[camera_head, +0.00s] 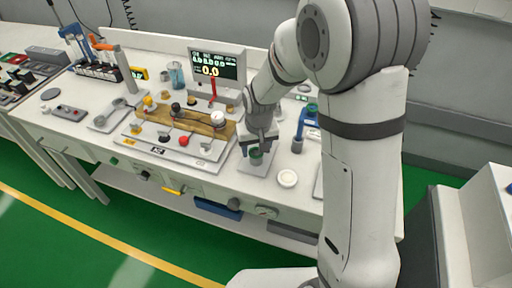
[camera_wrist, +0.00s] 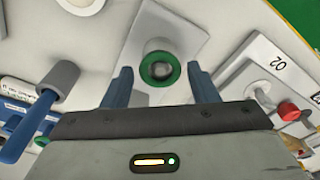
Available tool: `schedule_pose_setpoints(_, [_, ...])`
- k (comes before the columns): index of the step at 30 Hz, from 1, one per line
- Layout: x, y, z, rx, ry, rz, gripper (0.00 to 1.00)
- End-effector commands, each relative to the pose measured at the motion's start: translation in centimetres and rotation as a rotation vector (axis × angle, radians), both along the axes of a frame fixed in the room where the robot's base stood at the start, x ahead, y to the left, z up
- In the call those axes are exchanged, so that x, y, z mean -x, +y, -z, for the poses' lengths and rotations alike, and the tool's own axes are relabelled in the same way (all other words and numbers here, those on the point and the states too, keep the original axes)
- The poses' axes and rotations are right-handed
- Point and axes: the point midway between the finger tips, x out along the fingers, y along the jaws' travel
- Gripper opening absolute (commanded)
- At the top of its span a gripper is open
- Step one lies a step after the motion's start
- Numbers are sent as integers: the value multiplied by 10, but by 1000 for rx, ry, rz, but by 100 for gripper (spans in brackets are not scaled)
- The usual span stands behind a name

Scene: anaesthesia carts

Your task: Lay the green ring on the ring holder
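A green ring (camera_wrist: 160,68) lies around or on a short round post on a pale rectangular plate (camera_wrist: 187,31). The ring is not clamped. I cannot tell for certain which fixture is the ring holder; the plate with the post is one candidate.
A blue stand (camera_head: 299,131) with a green part on top stands to the right. A white round dish (camera_head: 287,178) is near the front edge. A wooden block (camera_head: 188,120) with knobs and a panel with a red ball (camera_head: 183,141) lie left. A display (camera_head: 216,65) stands behind.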

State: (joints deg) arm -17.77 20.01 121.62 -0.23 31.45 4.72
Motion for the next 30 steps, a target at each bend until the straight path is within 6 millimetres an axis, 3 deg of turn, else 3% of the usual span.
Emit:
schedule_pose_setpoints(3, [0, 0, 0, 0, 0, 0, 63])
schedule_pose_setpoints(14, [0, 1, -9, -1, -4, -1, 63])
schedule_pose_setpoints(24, [8, -1, -79, -2, -7, -2, 63])
schedule_pose_setpoints(30, [12, -2, -111, -1, -3, -2, 63])
